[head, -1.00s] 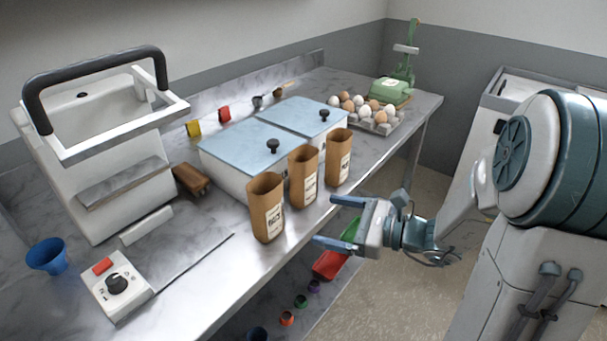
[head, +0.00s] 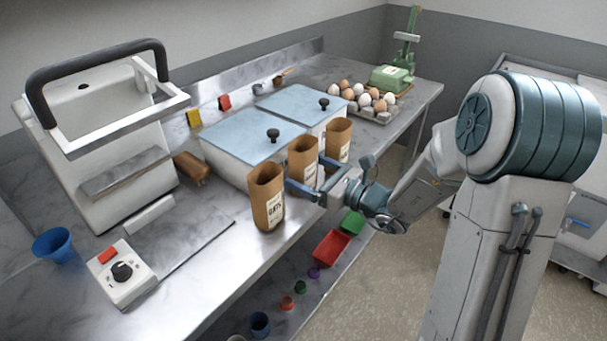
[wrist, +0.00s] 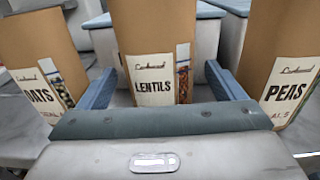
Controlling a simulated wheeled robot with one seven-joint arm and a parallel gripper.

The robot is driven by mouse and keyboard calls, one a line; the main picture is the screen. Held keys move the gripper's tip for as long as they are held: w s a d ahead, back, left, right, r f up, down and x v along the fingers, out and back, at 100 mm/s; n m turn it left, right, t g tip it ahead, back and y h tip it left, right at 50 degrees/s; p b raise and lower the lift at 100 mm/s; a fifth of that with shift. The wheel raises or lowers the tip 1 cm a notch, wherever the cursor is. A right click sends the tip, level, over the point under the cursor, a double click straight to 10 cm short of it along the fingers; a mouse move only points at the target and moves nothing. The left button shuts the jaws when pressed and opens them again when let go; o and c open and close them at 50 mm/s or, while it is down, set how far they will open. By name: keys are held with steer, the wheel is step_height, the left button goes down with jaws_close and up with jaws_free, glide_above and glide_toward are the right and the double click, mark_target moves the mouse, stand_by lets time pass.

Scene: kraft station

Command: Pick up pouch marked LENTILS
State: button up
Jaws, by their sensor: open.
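The brown paper pouch marked LENTILS (head: 302,163) stands upright on the steel counter, the middle one of three pouches. In the wrist view its label and clear window (wrist: 150,60) face me. My gripper (head: 307,176) is open, with one blue finger on each side of the pouch's lower part; it also shows in the wrist view (wrist: 163,85).
White bins with blue lids (head: 250,140) stand right behind the pouches. An egg tray (head: 372,112) and green scale (head: 390,77) are at the far end. A sealer machine (head: 110,150) stands left. Red and green trays (head: 331,247) lie below the counter edge.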

steer(key=x, duration=0.4)
steer(key=c, duration=1.2)
steer(key=shift+r, duration=0.15)
